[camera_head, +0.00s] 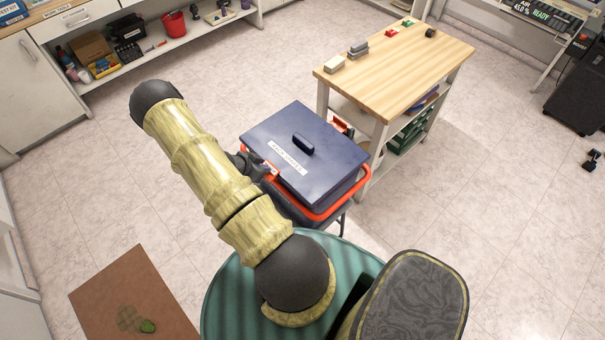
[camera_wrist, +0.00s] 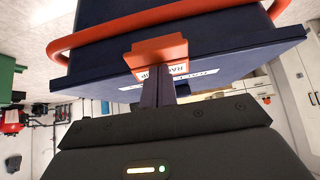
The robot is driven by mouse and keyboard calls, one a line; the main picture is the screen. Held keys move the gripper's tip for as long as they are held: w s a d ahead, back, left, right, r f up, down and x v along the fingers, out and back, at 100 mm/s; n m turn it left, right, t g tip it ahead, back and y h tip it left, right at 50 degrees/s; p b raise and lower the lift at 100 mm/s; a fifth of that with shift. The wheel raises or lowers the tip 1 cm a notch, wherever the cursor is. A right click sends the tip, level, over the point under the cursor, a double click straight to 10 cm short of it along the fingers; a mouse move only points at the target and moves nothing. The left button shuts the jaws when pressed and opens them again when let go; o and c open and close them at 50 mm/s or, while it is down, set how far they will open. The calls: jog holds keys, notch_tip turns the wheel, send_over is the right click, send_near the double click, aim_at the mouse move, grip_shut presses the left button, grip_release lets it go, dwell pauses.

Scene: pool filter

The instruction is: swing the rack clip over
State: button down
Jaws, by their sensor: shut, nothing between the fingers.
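An orange clip (camera_wrist: 156,56) sits at the lid's edge, directly beyond my fingertips. In the head view, my gripper (camera_head: 262,168) is at the box's left side, partly hidden by my arm. In the wrist view, my gripper (camera_wrist: 158,80) is shut and empty, its fingertips close to the clip; I cannot tell whether they touch. Another orange part (camera_head: 341,126) shows at the box's far right side.
A wooden-topped bench (camera_head: 405,65) with small blocks on it stands close behind the box to the right. A brown mat (camera_head: 125,290) lies at lower left. Shelves with a red bucket (camera_head: 174,24) line the back wall. Open floor lies left of the box.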

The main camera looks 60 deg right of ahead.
aim_at(272, 167)
jog(key=shift+s+d+f, duration=0.2)
jog(key=shift+d, duration=0.05)
jog(key=shift+f, duration=0.15)
jog(key=shift+s, duration=0.1)
jog(key=shift+d+b, duration=0.4)
jog(key=shift+d, duration=0.05)
jog(key=shift+s+d, duration=0.4)
jog(key=shift+d, duration=0.05)
jog(key=shift+w+d+r+p, duration=0.15)
jog(key=shift+d+r+p, duration=0.1)
jog(key=shift+r+p, duration=0.35)
jog(key=shift+w+d+r+p, duration=0.1)
jog(key=shift+d+r+p, duration=0.1)
jog(key=shift+r+p, duration=1.45)
jog(key=shift+r, duration=0.8)
